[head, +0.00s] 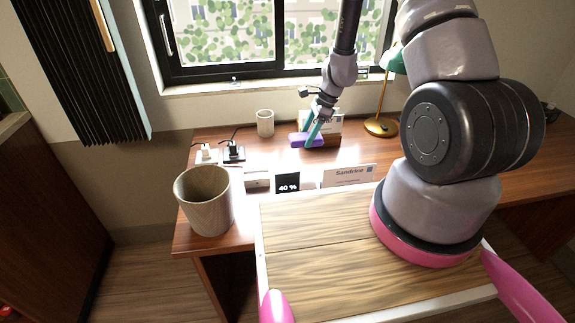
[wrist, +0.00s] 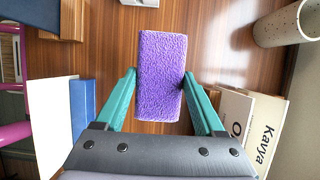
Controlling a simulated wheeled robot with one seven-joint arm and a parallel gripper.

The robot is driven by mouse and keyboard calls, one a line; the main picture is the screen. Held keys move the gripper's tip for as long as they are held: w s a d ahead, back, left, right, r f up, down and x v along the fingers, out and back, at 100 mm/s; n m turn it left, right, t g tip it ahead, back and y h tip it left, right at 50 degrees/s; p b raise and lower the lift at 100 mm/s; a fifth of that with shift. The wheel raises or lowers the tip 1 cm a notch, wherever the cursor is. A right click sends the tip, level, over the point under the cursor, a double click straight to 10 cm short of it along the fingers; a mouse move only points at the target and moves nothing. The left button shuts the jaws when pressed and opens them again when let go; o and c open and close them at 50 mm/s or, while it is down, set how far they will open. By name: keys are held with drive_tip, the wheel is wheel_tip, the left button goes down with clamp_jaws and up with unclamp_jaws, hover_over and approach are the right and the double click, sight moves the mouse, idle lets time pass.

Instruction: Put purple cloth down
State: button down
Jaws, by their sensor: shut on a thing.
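The purple cloth (wrist: 162,75) is a fuzzy rectangular block between the two teal fingers of my gripper (wrist: 160,85) in the wrist view. My gripper is shut on it, with a finger at each side. In the head view the purple cloth (head: 304,140) is at or just above the brown desk (head: 420,160), near its back and below the window. My gripper (head: 313,134) reaches down to it from above. I cannot tell whether the cloth touches the desk.
A speckled cup (head: 265,123) stands left of the cloth. A gold lamp (head: 381,126) and white cards are to its right and behind. A name card reading Sandrine (head: 349,174), a 40 % sign (head: 288,183) and a large wooden bin (head: 204,200) stand nearer the front.

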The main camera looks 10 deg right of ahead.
hover_over(301, 166)
drive_tip(key=d, duration=0.1)
wheel_tip(301, 166, down, 5)
drive_tip(key=shift+d+f, duration=0.1)
drive_tip(key=shift+f, duration=0.05)
drive_tip(key=shift+d+f, duration=0.1)
drive_tip(key=shift+f, duration=2.05)
unclamp_jaws()
drive_tip(key=shift+f, duration=0.15)
